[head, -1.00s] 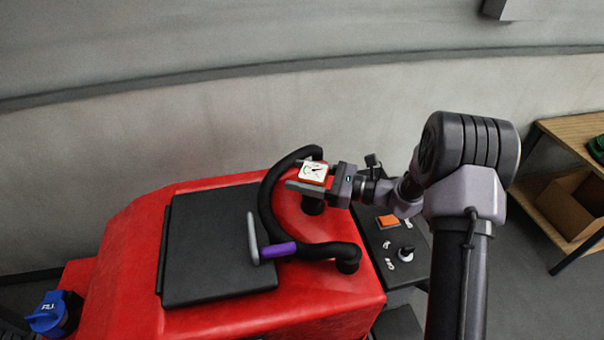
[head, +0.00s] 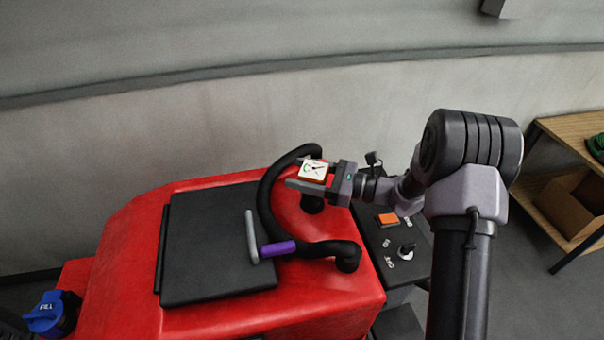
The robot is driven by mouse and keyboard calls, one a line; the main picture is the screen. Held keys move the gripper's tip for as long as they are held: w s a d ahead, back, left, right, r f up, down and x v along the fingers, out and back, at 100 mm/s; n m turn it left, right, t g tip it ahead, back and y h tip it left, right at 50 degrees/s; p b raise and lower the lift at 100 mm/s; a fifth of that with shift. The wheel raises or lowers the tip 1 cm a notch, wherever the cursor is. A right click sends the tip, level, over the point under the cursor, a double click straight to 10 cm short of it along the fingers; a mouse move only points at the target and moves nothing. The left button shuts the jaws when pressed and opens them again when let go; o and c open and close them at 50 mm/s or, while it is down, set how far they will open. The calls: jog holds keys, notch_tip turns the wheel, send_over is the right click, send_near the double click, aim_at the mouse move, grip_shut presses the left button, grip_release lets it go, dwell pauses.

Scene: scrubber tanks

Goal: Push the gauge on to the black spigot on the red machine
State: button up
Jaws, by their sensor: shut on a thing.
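The gauge (head: 313,169) has a square white face with a dark needle and a reddish-orange rim. My gripper (head: 308,177) is shut on it, with grey fingers on either side. It holds the gauge over the far right part of the red machine (head: 120,270), by the black curved hose or handle (head: 268,205). A short black post (head: 312,204) stands just below the gauge; I cannot tell whether it is the spigot or an end of the curved tube. Whether the gauge touches anything beneath is hidden.
A black lid (head: 215,245) covers the machine's top. A control panel with an orange switch (head: 388,219) and a knob (head: 405,251) lies right. A blue fill cap (head: 45,312) and a wooden shelf (head: 570,128) flank the scene.

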jog(key=shift+f+b, duration=1.35)
jog(key=shift+f, duration=0.25)
jog(key=o, duration=1.4)
jog(key=shift+o, duration=0.6)
jog(key=shift+r, duration=0.1)
notch_tip(320, 180, up, 9)
jog(key=p, duration=0.5)
jog(key=shift+p, duration=0.3)
jog(key=shift+f, duration=0.25)
